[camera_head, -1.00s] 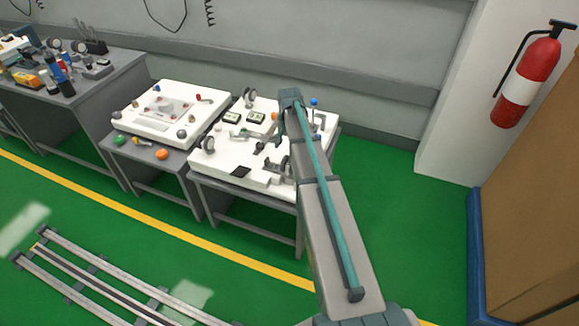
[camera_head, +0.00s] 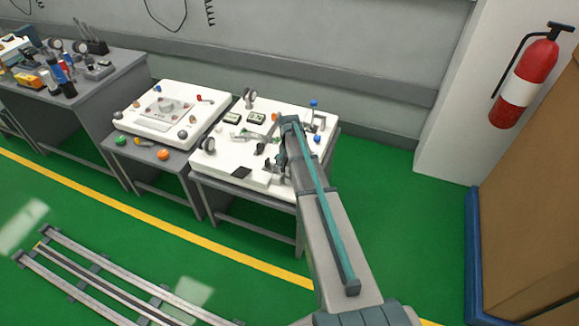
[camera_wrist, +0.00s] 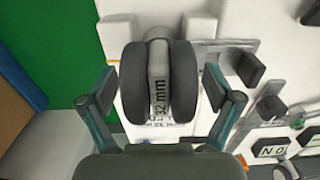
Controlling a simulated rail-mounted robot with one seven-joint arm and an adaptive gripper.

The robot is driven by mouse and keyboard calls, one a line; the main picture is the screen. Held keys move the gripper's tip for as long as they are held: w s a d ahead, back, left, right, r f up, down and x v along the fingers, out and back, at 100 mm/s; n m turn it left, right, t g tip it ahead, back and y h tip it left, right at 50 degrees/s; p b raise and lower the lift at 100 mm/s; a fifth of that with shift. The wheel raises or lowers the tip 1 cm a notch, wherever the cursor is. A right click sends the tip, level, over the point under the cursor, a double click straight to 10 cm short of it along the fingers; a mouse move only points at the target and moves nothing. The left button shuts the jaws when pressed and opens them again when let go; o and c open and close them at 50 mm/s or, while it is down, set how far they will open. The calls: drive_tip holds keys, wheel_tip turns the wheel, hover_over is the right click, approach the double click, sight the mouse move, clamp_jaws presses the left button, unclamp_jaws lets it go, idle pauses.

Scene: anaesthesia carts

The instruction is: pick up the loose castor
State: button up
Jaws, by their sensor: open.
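A dark twin-wheel castor (camera_wrist: 184,82) with a pale middle band marked "32 mm" fills the centre of the wrist view. My gripper (camera_wrist: 164,92) is open, with one finger on each side of the castor. A small gap seems to show at each side, and I cannot tell if either finger touches. In the head view my gripper (camera_head: 272,158) is low over the right part of the white worktop (camera_head: 222,160), and my arm hides most of this castor. Other castors stand at the worktop's left edge (camera_head: 208,145) and back edge (camera_head: 249,98).
A grey bracket (camera_wrist: 222,50) and a dark block (camera_wrist: 250,68) lie right of the castor. Small labelled parts (camera_wrist: 270,150) are further right. A second white panel (camera_head: 165,112) with knobs stands left. Green floor shows beyond the worktop's edge.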

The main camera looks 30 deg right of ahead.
drive_tip(key=c, duration=1.2)
drive_tip(key=shift+c, duration=0.2)
drive_tip(key=shift+r, duration=0.1)
